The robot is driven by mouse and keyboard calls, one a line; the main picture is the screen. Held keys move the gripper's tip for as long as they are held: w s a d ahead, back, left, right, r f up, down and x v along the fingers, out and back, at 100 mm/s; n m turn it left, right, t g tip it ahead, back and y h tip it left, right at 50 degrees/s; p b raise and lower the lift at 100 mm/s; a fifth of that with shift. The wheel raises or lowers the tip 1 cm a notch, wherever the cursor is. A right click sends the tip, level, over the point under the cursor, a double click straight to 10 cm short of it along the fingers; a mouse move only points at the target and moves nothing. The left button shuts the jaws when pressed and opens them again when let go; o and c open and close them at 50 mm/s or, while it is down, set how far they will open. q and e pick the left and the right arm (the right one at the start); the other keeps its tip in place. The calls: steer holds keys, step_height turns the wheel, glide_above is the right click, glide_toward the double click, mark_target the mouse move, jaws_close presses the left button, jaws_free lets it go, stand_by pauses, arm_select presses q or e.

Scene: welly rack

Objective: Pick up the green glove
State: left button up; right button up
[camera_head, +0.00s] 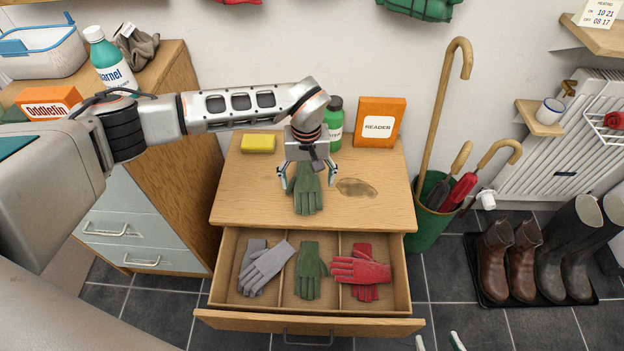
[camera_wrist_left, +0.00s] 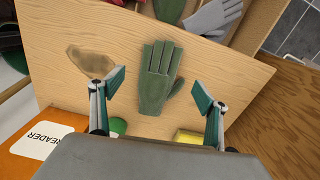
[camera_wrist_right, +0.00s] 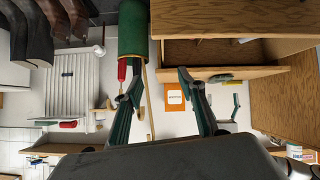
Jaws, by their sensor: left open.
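A green glove (camera_head: 307,193) lies on the wooden top of the drawer unit, fingers toward the front edge. My left gripper (camera_head: 308,183) is open above it, one finger on each side. In the left wrist view the green glove (camera_wrist_left: 158,82) lies between and beyond the open fingers (camera_wrist_left: 159,88); I cannot tell if they touch it. Another green glove (camera_head: 310,270) lies in the middle compartment of the open drawer. My right gripper (camera_wrist_right: 160,78) is open and empty; only its fingertips (camera_head: 438,342) show at the bottom of the head view.
Grey gloves (camera_head: 264,267) and red gloves (camera_head: 363,271) fill the drawer's side compartments. A yellow sponge (camera_head: 258,143), a green bottle (camera_head: 334,125) and an orange READER box (camera_head: 379,122) stand behind my left gripper. A green umbrella bin (camera_head: 428,222) is on the right.

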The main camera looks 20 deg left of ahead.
mark_target(308, 199)
arm_select(q)
steer(key=shift+a+f, duration=0.1)
steer(key=shift+f, duration=0.4)
steer(key=f, duration=0.2)
steer(key=s+f+b, duration=0.1)
steer(key=f, duration=0.1)
steer(key=shift+d, duration=0.2)
step_height(308, 199, down, 2)
steer(key=shift+s+d+f+b, duration=0.1)
steer(key=shift+f+b, duration=0.05)
steer(key=shift+b, duration=0.4)
steer(key=shift+f, duration=0.25)
steer(key=shift+w+r, duration=0.1)
steer(key=shift+w, duration=0.1)
arm_select(e)
steer(key=shift+w+a+r+y, duration=0.25)
steer(key=shift+a+r, duration=0.1)
steer(key=shift+a, duration=0.3)
steer(key=shift+w+a+r+y, duration=0.15)
steer(key=shift+w+a+r, duration=0.15)
steer(key=shift+a, duration=0.3)
arm_select(q)
steer(key=c, duration=1)
arm_select(e)
steer(key=shift+s+f, duration=0.1)
steer(key=shift+s, duration=0.05)
